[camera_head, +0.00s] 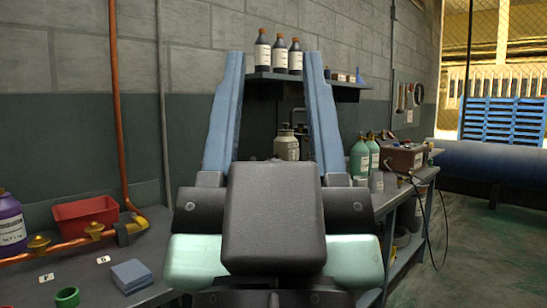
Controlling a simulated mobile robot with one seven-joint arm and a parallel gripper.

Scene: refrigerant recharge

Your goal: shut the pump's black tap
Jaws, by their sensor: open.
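My gripper (274,68) fills the middle of the view, its two blue fingers spread wide apart with nothing held between them. A boxy brown device (404,158) with a dark cable stands on the right bench, to the right of my gripper; I cannot tell whether it is the pump. I cannot make out a black tap. Between the fingers, farther back, a pale grey canister (287,147) shows with its lower part hidden by my gripper. Much of the bench behind my gripper is hidden.
Dark bottles (262,52) stand on a wall shelf (345,84). Green bottles (359,157) stand on the right bench. At left, a copper pipe (72,243) with brass fittings, a red bin (86,217) and a purple bottle (11,222) occupy another bench. Floor (485,250) is clear at right.

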